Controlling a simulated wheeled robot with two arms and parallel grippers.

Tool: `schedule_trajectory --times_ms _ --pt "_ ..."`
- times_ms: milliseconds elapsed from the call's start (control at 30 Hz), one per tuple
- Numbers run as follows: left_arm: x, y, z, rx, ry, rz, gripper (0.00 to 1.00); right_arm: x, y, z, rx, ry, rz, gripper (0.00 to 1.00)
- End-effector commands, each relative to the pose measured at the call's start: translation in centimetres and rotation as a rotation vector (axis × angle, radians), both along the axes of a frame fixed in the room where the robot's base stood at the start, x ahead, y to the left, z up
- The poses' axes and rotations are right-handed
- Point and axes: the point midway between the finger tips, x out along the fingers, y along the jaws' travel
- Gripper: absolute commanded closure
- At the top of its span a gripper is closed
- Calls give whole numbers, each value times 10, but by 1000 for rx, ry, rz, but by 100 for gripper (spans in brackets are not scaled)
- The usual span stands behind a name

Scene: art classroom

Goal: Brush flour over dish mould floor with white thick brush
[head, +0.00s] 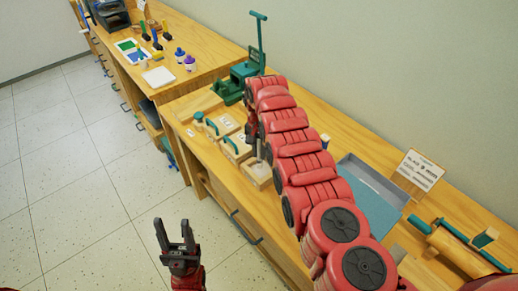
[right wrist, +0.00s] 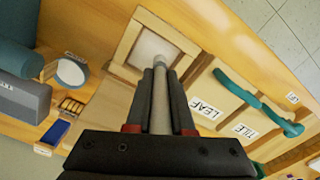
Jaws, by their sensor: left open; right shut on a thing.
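My right gripper (right wrist: 161,92) is shut on a pale, thick brush (right wrist: 160,115) in the right wrist view. The far end of the brush points into a square wooden mould (right wrist: 122,48) with a whitish floor. I cannot tell whether the tip touches the floor. In the head view the mould (head: 262,183) sits on the bench beside my right arm, which hides much of the right gripper. My left gripper (head: 174,232) is open and empty, in front of the bench over the tiled floor.
Mould blocks with teal handles, labelled LEAF (right wrist: 206,108) and TILE (right wrist: 242,130), lie next to the mould. A teal press (head: 238,80) stands behind. A grey tray (head: 372,200), a sign (head: 420,170) and a rolling pin (head: 462,252) lie to the right.

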Motion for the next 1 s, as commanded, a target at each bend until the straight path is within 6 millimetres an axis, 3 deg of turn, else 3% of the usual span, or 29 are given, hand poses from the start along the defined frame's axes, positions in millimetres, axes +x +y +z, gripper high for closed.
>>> schedule_trajectory --times_ms 1000 --pt "0 0 45 0 0 0 50 -8 -6 -1 -3 5 -1 100"
